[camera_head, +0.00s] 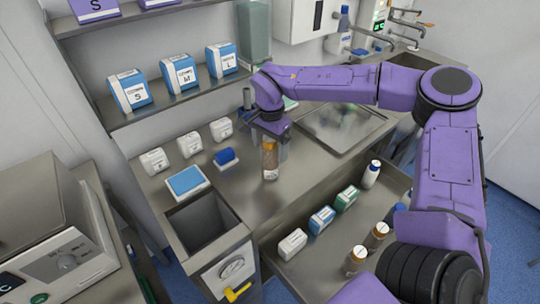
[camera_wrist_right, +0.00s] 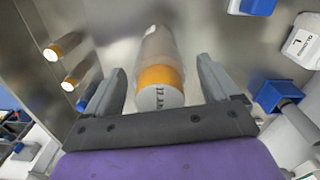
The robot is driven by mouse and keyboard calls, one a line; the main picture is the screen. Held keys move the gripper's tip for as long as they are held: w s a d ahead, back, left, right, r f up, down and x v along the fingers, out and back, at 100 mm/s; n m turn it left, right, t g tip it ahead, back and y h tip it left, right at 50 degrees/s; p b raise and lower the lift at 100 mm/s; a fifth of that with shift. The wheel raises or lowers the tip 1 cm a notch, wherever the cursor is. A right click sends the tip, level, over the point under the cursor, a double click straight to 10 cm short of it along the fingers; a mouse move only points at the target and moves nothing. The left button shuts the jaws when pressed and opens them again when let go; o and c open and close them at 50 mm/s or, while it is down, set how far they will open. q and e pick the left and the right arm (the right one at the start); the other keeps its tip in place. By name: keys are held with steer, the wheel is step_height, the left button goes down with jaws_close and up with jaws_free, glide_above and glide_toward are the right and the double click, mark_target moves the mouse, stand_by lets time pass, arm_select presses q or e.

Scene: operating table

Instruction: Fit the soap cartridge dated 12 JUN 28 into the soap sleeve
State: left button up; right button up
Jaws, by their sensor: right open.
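In the right wrist view, the cartridge (camera_wrist_right: 158,72) lies between the two spread fingers of my right gripper (camera_wrist_right: 158,90), with a gap on each side. Dark print shows on its pale end, but I cannot read the date surely. I cannot tell which thing is the soap sleeve. My left gripper is not in view.
The open drawer (camera_head: 300,270) also holds a white bottle (camera_head: 370,174) and several small boxes. A shelf (camera_head: 170,100) with blue-white boxes runs behind.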

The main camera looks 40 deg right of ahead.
steer(key=shift+a+f, duration=0.15)
steer(key=shift+f, duration=1.1)
steer(key=c, duration=1.5)
steer(key=shift+r, duration=0.2)
